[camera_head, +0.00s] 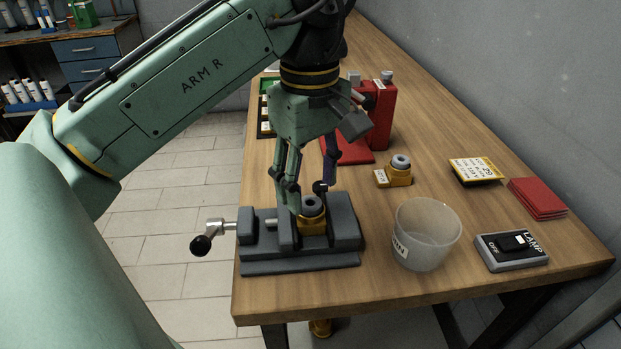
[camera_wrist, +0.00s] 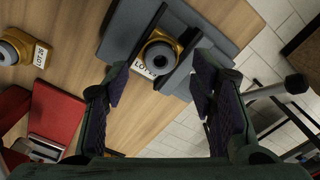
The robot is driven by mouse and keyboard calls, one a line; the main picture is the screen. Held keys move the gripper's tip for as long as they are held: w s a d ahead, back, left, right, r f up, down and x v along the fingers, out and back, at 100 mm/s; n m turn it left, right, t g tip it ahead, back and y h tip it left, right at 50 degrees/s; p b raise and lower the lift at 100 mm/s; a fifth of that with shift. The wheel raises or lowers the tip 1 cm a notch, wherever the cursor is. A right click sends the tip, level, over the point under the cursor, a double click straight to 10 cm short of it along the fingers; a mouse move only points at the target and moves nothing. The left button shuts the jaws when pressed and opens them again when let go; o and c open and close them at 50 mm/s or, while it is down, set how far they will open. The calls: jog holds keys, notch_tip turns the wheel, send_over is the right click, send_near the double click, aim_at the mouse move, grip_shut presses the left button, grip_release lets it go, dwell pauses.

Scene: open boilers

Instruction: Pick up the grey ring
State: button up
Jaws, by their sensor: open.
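A grey ring (camera_head: 312,205) sits on a yellow block (camera_head: 313,226) held in the dark grey vise (camera_head: 347,238) near the table's front left. The wrist view shows this ring (camera_wrist: 160,57) from above, with a white "LOT" label beside it. A second grey ring (camera_head: 401,161) sits on another yellow block (camera_head: 399,178) farther back; it also shows at the left edge of the wrist view (camera_wrist: 9,52). My gripper (camera_head: 307,194) is open, pointing down just above the vise. Its fingers (camera_wrist: 160,88) are apart with nothing between them. I cannot tell whether a finger touches the ring.
A clear labelled tub (camera_head: 426,235) stands right of the vise. A lamp switch box (camera_head: 511,251), red pads (camera_head: 537,198) and a yellow-labelled item (camera_head: 476,171) lie farther right. A red device (camera_head: 380,116) stands behind my gripper. The vise handle (camera_head: 207,241) overhangs the table's left edge.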

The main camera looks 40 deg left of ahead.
aim_at(310, 206)
notch_tip(310, 206, down, 3)
jog(key=shift+r+b, duration=0.1)
jog(key=shift+b, duration=0.7)
jog(key=shift+r, duration=0.1)
jog(key=shift+c, duration=0.5)
jog(key=c, duration=0.7)
jog(key=shift+c, duration=0.2)
jog(key=shift+r, duration=0.1)
